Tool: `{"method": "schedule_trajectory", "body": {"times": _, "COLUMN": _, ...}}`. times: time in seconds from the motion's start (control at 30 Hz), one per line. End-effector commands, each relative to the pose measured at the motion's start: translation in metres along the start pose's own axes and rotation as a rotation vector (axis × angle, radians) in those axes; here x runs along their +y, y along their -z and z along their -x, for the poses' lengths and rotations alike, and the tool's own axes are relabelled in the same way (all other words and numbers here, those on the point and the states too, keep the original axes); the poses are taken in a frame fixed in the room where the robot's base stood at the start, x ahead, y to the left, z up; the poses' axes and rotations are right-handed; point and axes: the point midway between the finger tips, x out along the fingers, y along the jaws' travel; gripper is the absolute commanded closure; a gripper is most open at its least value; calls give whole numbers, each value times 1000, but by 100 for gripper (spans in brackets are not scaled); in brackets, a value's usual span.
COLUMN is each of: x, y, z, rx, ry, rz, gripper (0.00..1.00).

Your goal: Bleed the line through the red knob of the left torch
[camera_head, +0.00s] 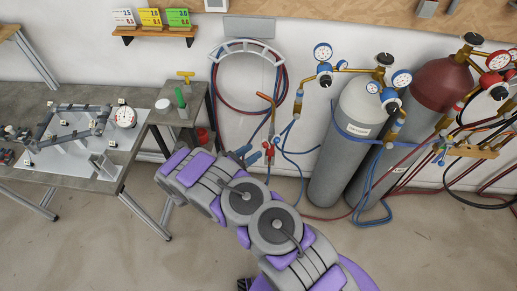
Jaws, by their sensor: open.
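The left torch (272,112) hangs on the wall near the middle, with a copper-coloured tip at its top and hoses at its lower end. Its red knob (268,148) shows low on the torch, just above my arm. A blue part (253,158) sits to the left of the red knob. My grey and purple arm reaches up from the bottom right and covers the floor below the torch. My gripper (240,153) seems to show as a small dark shape left of the red knob, open and apart from it, partly hidden by my own links.
Two gas cylinders, one grey (345,150) and one with a dark red top (440,88), stand to the right with gauges and hoses. A workbench (130,165) is at left. A hose coil (222,85) hangs behind the torch. The lower-left floor is clear.

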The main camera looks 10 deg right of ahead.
Motion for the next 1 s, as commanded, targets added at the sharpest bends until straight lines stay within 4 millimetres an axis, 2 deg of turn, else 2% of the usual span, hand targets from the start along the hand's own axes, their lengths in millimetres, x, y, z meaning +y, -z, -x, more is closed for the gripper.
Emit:
{"method": "schedule_trajectory", "body": {"times": 0.1, "x": -2, "y": 1, "z": -21, "rx": 4, "ry": 4, "rz": 0, "gripper": 47}}
{"method": "schedule_trajectory", "body": {"times": 0.27, "x": -4, "y": 1, "z": -39, "rx": 7, "ry": 1, "rz": 0, "gripper": 47}}
{"method": "schedule_trajectory", "body": {"times": 0.63, "x": -1, "y": 0, "z": -38, "rx": 1, "ry": 1, "rz": 2, "gripper": 47}}
{"method": "schedule_trajectory", "body": {"times": 1.0, "x": -3, "y": 1, "z": -41, "rx": 5, "ry": 1, "rz": 0, "gripper": 82}}
